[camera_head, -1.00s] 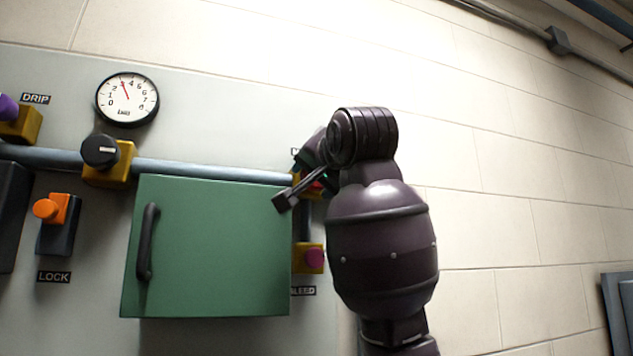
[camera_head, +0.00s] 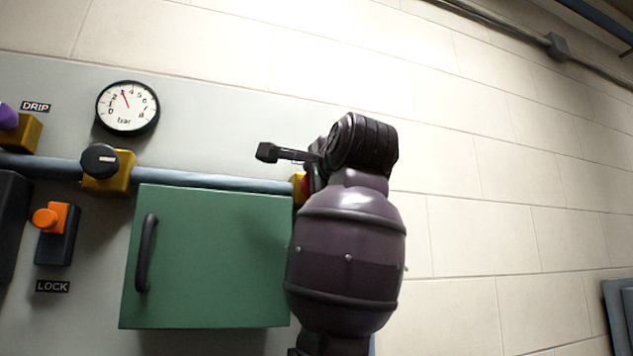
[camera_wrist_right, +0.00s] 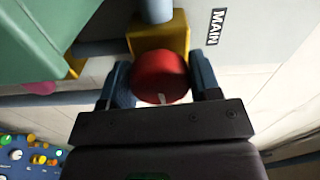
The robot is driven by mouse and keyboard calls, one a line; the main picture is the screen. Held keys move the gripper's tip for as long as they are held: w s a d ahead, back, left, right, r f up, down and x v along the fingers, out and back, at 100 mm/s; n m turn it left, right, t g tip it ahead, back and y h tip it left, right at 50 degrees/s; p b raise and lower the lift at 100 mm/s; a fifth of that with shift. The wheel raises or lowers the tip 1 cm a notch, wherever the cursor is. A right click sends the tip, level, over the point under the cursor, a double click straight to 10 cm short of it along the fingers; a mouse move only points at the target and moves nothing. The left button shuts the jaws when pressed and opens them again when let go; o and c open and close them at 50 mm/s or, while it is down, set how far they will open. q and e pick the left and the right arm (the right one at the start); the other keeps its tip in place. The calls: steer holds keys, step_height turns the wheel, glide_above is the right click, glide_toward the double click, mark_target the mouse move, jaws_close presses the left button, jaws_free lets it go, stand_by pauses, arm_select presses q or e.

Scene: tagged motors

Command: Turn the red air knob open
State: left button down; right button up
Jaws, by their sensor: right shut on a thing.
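The red knob (camera_wrist_right: 160,75) sits on a yellow valve block (camera_wrist_right: 150,38) in the right wrist view, with a white mark on its face. My right gripper (camera_wrist_right: 162,84) is shut on it, one finger on each side. In the head view only a sliver of the red knob (camera_head: 305,186) shows beside my right gripper (camera_head: 312,178), whose arm hides most of it. My left gripper is not in view.
A green cabinet door (camera_head: 210,255) with a dark handle is just left of my right arm. A gauge (camera_head: 127,108), a black knob (camera_head: 100,161), an orange knob (camera_head: 46,218) and a grey pipe (camera_head: 210,181) are on the panel.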

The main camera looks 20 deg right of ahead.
steer(key=shift+m, duration=0.5)
steer(key=o, duration=0.9)
steer(key=shift+s, duration=0.1)
steer(key=s, duration=0.3)
steer(key=s+b, duration=0.1)
steer(key=s, duration=0.3)
steer(key=s+b, duration=0.1)
steer(key=s, duration=0.2)
steer(key=shift+s+d, duration=0.25)
steer(key=shift+s, duration=0.1)
